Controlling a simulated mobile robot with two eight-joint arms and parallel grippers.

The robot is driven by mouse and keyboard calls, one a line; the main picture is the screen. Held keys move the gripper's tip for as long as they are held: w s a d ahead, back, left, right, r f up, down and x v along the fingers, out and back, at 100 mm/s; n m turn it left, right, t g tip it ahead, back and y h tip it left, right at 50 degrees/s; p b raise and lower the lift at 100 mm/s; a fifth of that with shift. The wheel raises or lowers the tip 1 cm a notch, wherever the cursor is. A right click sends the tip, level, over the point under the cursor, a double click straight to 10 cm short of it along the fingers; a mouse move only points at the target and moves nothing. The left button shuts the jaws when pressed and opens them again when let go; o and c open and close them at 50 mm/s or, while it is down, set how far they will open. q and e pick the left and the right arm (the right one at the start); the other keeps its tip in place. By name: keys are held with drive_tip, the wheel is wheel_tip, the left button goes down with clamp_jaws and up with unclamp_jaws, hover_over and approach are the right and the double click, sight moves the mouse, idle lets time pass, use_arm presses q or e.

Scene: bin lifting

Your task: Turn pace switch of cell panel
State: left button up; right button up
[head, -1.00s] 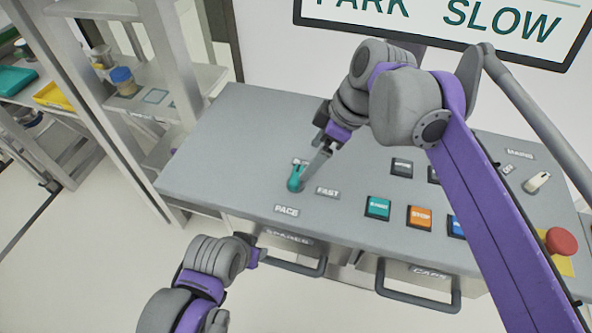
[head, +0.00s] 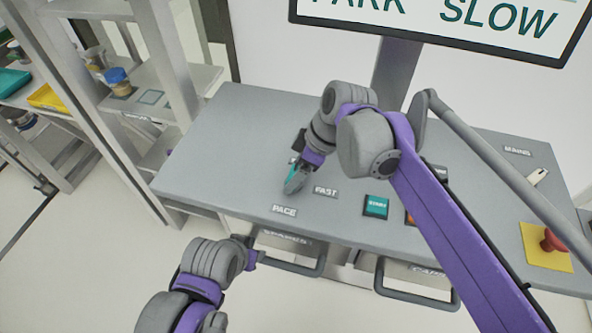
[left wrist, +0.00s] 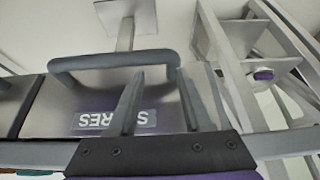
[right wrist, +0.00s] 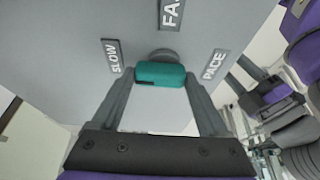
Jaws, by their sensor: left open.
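The pace switch, a teal knob (right wrist: 160,74), stands on the grey panel (head: 225,140) near its left end. In the right wrist view it lies between the fingertips of my right gripper (right wrist: 160,80), with a finger against each end. In the head view my right gripper (head: 296,181) covers most of the knob. The labels SLOW (right wrist: 112,56), FAST (right wrist: 172,10) and PACE (right wrist: 214,64) surround the knob. My left gripper (left wrist: 158,75) is open and empty, in front of the SPARES drawer below the panel.
A green START button (head: 376,206) and a red emergency button (head: 553,240) on a yellow plate are farther right. A screen (head: 440,25) reads PARK SLOW. Drawer handles (head: 292,268) stick out below the panel. A shelf unit (head: 160,70) stands at left.

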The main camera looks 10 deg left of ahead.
drive_tip(key=c, duration=0.7)
drive_tip(key=shift+c, duration=0.2)
